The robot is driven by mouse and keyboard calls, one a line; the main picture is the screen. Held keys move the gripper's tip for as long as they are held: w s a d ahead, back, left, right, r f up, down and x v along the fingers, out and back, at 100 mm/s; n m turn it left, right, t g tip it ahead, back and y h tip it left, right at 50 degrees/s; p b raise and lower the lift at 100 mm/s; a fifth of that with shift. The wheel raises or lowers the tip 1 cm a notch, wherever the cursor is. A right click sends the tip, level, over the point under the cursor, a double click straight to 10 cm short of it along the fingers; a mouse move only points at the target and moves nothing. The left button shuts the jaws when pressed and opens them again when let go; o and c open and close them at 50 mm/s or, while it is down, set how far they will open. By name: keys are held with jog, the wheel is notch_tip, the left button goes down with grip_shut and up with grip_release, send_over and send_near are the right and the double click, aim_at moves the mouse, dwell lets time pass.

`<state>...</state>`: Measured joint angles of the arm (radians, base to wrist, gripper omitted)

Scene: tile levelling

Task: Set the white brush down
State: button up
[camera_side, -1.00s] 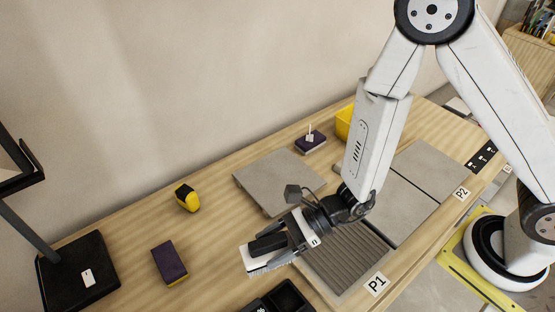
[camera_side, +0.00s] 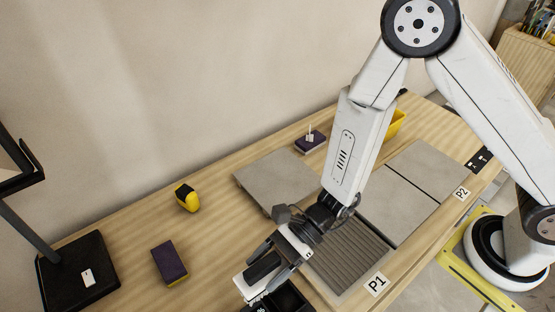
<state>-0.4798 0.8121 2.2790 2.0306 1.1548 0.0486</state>
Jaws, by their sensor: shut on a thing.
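The white brush (camera_side: 246,289) has a white body and pale bristles below. My gripper (camera_side: 263,270) is shut on its dark upper part. The brush is over or beside the back left part of a black tray (camera_side: 296,297) at the bottom edge of the picture. Whether the bristles touch anything cannot be told, as the gripper and the picture edge hide part of the tray.
A ribbed bed (camera_side: 350,257) lies right of my gripper at label P1 (camera_side: 376,284). A loose grey tile (camera_side: 278,179) lies behind. A purple sponge (camera_side: 170,262) and a yellow-black tape measure (camera_side: 187,197) stand left. Bare wood lies between sponge and brush.

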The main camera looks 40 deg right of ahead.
jog(key=w+a+f, duration=0.4)
jog(key=w+f, duration=0.1)
jog(key=w+a+f, duration=0.2)
jog(key=w, duration=0.1)
jog(key=shift+a+f, duration=0.2)
jog(key=shift+f, duration=0.05)
jog(key=shift+w+a+f, duration=0.2)
jog(key=shift+f, duration=0.1)
jog(key=shift+f, duration=0.1)
jog(key=shift+w+a+f, duration=0.1)
jog(key=shift+w+f, duration=0.05)
jog(key=shift+f, duration=1.6)
jog(key=shift+f, duration=0.1)
jog(key=o, duration=1.3)
